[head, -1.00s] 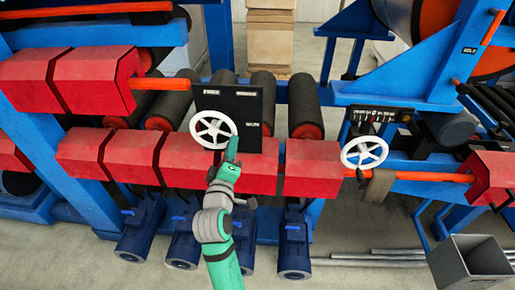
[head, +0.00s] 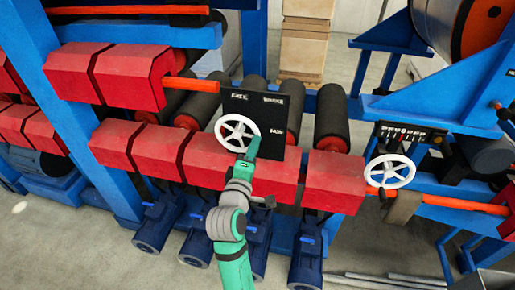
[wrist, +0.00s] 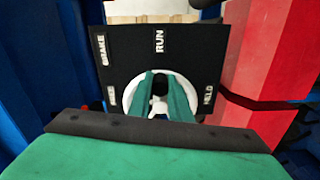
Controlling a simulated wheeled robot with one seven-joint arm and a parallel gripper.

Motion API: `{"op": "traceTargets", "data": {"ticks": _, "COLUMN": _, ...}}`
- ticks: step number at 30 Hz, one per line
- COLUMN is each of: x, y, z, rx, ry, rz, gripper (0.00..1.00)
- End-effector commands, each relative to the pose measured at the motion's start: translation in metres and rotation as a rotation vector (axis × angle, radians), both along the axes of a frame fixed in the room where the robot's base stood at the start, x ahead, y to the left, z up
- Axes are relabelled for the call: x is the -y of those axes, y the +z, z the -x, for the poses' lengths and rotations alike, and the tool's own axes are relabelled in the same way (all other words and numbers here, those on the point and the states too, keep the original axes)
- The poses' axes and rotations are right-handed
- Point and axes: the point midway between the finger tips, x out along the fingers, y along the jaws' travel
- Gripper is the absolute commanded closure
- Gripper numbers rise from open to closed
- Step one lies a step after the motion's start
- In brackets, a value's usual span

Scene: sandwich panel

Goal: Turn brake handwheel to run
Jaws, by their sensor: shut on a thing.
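The brake handwheel (head: 233,126) is white and spoked, in front of a black label panel (head: 272,108). In the head view my gripper (head: 252,148) is at the wheel's lower right rim. In the wrist view, the two green fingers (wrist: 161,95) are shut on a white part of the handwheel (wrist: 134,98) and cover much of it. The panel there (wrist: 187,60) reads BRAKE at upper left and RUN at top. Smaller labels at lower left and lower right are hard to read. The wheel's pointer cannot be made out.
A second white handwheel (head: 390,172) stands to the right below a marked panel (head: 410,136). Red blocks (head: 335,183) line the front, close below and beside the brake wheel. Dark rollers (head: 331,115) lie behind. A grey bin (head: 494,280) is at lower right.

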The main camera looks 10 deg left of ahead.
Motion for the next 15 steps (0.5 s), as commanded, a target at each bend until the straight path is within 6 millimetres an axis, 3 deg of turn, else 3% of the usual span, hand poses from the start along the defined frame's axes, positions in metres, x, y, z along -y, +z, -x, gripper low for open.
{"op": "traceTargets", "data": {"ticks": 5, "x": -0.002, "y": 0.0004, "z": 0.0001, "rx": 0.001, "ry": 0.005, "rz": -0.002, "gripper": 1.0}}
{"op": "traceTargets", "data": {"ticks": 6, "x": -0.0021, "y": 0.0003, "z": 0.0001, "rx": 0.001, "ry": 0.005, "rz": -0.002, "gripper": 0.8}}
{"op": "traceTargets", "data": {"ticks": 8, "x": -0.0019, "y": 0.0004, "z": 0.0, "rx": 0.001, "ry": 0.005, "rz": -0.002, "gripper": 0.66}}
{"op": "traceTargets", "data": {"ticks": 15, "x": -0.0004, "y": 0.0002, "z": -0.0001, "rx": 0.0, "ry": 0.001, "rz": -0.002, "gripper": 0.64}}
